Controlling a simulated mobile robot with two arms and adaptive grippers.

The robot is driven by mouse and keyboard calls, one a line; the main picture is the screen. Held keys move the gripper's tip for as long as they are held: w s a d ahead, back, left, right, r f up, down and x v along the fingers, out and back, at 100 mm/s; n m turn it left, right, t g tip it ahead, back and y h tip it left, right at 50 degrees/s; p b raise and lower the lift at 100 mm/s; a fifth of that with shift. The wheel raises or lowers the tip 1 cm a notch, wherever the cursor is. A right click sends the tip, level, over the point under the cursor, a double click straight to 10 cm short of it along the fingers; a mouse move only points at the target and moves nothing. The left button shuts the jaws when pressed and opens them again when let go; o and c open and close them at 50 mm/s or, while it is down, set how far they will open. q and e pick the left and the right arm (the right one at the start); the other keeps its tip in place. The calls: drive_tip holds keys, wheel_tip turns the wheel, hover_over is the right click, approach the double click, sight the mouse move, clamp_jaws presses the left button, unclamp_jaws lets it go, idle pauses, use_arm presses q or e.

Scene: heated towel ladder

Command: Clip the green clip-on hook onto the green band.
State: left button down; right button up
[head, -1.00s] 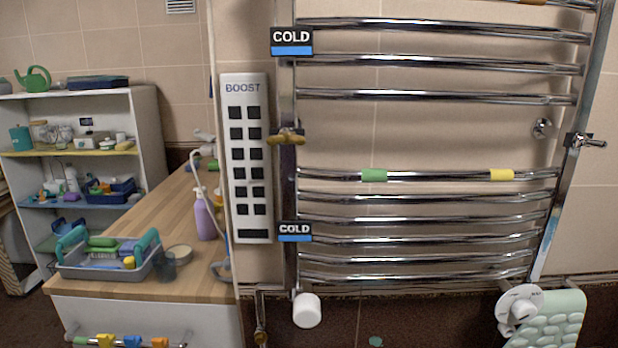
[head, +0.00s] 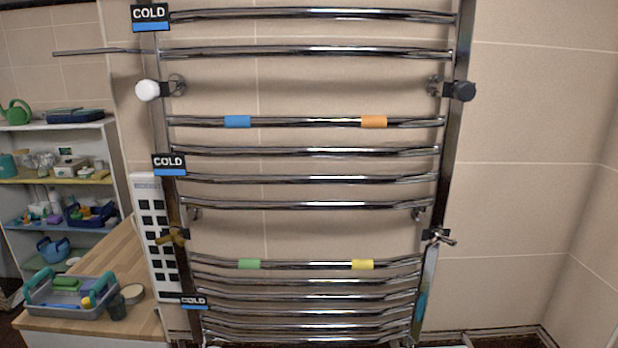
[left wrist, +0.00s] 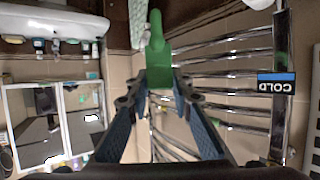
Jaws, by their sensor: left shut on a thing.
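The green band (head: 249,265) is wrapped around a lower rung of the chrome towel ladder (head: 300,152), left of a yellow band (head: 362,265) on the same rung. In the left wrist view the green clip-on hook (left wrist: 156,55) is held between the fingertips of my left gripper (left wrist: 157,90), its narrow end pointing up in the picture. The gripper is shut on it, and the fingers hide its lower part. The hook is apart from the rungs. Neither gripper shows in the head view.
Blue (head: 238,122) and orange (head: 373,122) bands sit on a higher rung. COLD signs (head: 169,164) and valve handles (head: 174,236) stick out along the uprights. A wooden counter (head: 95,255) with a grey caddy (head: 70,297) stands left. The wall at right is bare.

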use_arm(q)
drive_tip(key=r+p, duration=0.3)
drive_tip(key=r, duration=0.3)
drive_tip(key=shift+d+r, duration=0.1)
drive_tip(key=shift+d, duration=0.1)
drive_tip(key=shift+w+r, duration=0.1)
drive_tip(key=shift+r, duration=0.1)
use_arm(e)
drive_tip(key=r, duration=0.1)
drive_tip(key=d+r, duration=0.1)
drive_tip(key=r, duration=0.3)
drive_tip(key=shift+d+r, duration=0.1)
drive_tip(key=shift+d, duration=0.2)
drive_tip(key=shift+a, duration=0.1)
